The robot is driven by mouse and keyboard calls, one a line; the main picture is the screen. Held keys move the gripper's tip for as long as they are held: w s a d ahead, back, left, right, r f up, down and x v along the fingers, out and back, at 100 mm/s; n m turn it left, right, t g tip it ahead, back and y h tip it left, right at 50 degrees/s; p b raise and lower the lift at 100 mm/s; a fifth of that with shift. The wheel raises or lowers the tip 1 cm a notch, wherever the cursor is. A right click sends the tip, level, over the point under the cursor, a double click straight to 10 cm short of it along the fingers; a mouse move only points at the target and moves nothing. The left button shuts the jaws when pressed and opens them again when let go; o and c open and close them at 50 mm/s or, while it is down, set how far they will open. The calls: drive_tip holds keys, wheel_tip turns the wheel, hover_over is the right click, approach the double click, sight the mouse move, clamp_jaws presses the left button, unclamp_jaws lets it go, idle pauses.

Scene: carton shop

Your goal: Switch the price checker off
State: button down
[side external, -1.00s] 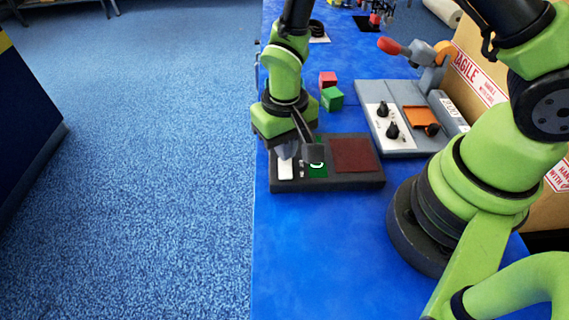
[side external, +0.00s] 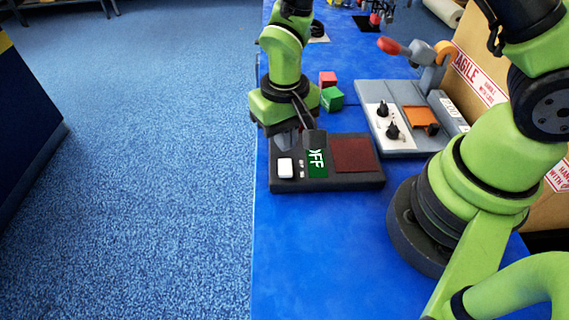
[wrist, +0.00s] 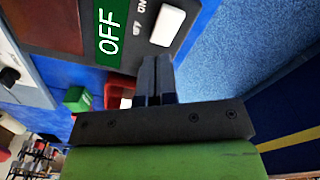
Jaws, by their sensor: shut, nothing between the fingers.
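The price checker (side external: 352,182) is a dark box on the blue table, with a dark red plate (side external: 352,154) on its right. Its green display (side external: 317,163) reads OFF in the wrist view (wrist: 111,33); in the side view my wrist hides part of the word. A white rocker switch (side external: 285,168) sits at its left end, and it also shows in the wrist view (wrist: 168,25). My gripper (wrist: 155,62) is shut and empty. Its fingertips are close to the switch, apart from it in the wrist view.
A grey panel (side external: 400,149) with black knobs, an orange tray and a red-handled lever stands behind right. The table in front is clear.

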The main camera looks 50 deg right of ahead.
sight(285, 159)
drive_tip(key=shift+r, duration=1.95)
drive_tip(key=shift+r, duration=0.1)
drive_tip(key=s+d+r+t+y, duration=0.1)
drive_tip(key=d+r, duration=0.1)
drive_tip(key=r, duration=0.4)
drive_tip(key=s+d+r+t, duration=0.1)
drive_tip(key=s+r+t, duration=0.1)
drive_tip(key=r, duration=0.4)
drive_tip(key=s+d+r+m+t+y, duration=0.1)
drive_tip(key=s+r+t, duration=0.3)
drive_tip(key=s+r, duration=0.4)
drive_tip(key=shift+s+d+r, duration=0.2)
drive_tip(key=shift+s+d, duration=0.55)
drive_tip(key=shift+s, duration=0.35)
